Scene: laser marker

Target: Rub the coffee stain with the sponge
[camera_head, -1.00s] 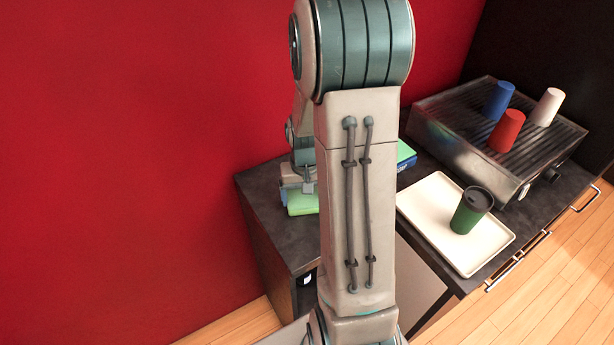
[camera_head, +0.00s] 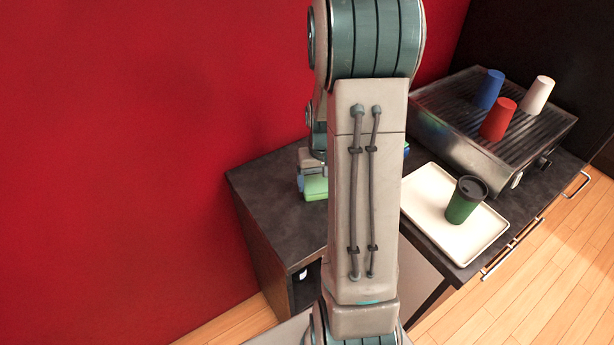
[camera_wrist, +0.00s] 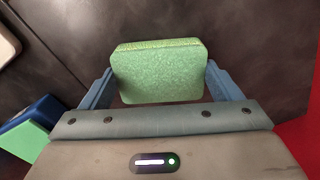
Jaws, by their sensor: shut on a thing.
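A light green sponge (camera_wrist: 158,74) is held between the two blue fingers of my gripper (camera_wrist: 160,80) in the wrist view, over the dark worktop. In the head view the sponge (camera_head: 315,187) shows just left of my arm, with my gripper (camera_head: 312,174) above it, near the back of the counter. It looks close to the surface, but I cannot tell whether it touches. I see no coffee stain in either view; my arm and the sponge cover part of the worktop.
A blue and green object (camera_wrist: 30,125) lies on the worktop beside my gripper. A white tray (camera_head: 490,240) holds a green cup with a dark lid (camera_head: 466,200). A metal machine (camera_head: 470,130) with blue, red and white cups stands behind. A red wall (camera_head: 130,120) borders the counter.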

